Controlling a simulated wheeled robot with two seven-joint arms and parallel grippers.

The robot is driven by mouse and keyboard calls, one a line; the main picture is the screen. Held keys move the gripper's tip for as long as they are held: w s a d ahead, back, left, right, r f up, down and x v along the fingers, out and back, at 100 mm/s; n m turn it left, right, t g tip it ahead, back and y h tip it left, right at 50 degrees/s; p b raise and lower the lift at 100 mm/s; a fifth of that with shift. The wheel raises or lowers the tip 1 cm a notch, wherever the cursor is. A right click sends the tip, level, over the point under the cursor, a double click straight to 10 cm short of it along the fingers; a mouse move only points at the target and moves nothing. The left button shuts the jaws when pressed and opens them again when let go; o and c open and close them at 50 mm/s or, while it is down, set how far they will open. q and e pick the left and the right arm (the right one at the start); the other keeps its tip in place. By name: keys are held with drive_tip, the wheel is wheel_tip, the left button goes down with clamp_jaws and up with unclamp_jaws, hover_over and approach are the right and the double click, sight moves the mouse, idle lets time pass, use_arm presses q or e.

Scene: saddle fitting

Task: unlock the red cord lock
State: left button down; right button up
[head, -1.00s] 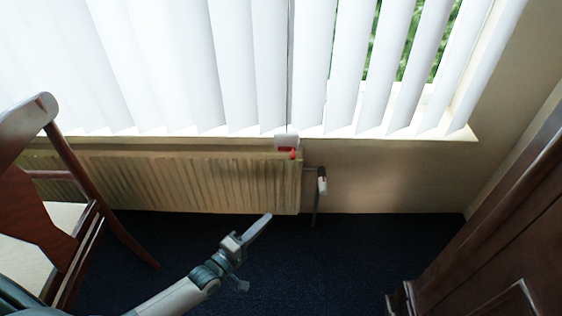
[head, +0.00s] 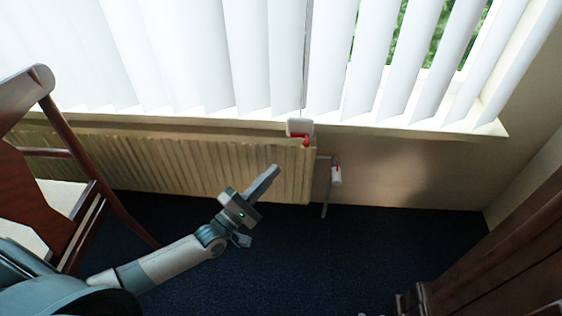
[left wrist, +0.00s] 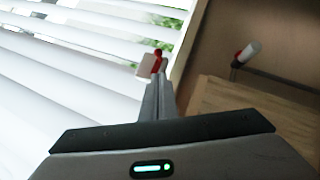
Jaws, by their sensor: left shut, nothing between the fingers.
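The red cord lock (head: 305,140) sits on a small white holder (head: 298,127) at the window sill, just above the right end of the radiator. A thin cord (head: 304,60) runs up from it between the blinds. My left gripper (head: 275,170) is shut and empty, in front of the radiator, below and left of the lock and apart from it in the picture. In the left wrist view the shut fingers (left wrist: 158,90) point toward the red lock (left wrist: 156,62), which shows just beyond their tips. My right gripper is not in view.
White vertical blinds (head: 180,60) hang across the window. The radiator (head: 200,165) has a valve (head: 336,175) at its right end. A wooden chair (head: 90,170) stands at left and dark wooden furniture (head: 490,265) at right.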

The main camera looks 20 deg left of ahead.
use_arm(q)
approach(305, 137)
drive_tip(key=shift+f+x, duration=0.2)
drive_tip(key=shift+x, duration=1)
drive_tip(key=shift+f+x, duration=0.15)
drive_tip(key=shift+x, duration=1.05)
drive_tip(key=shift+w+a, duration=0.15)
drive_tip(key=shift+w, duration=0.05)
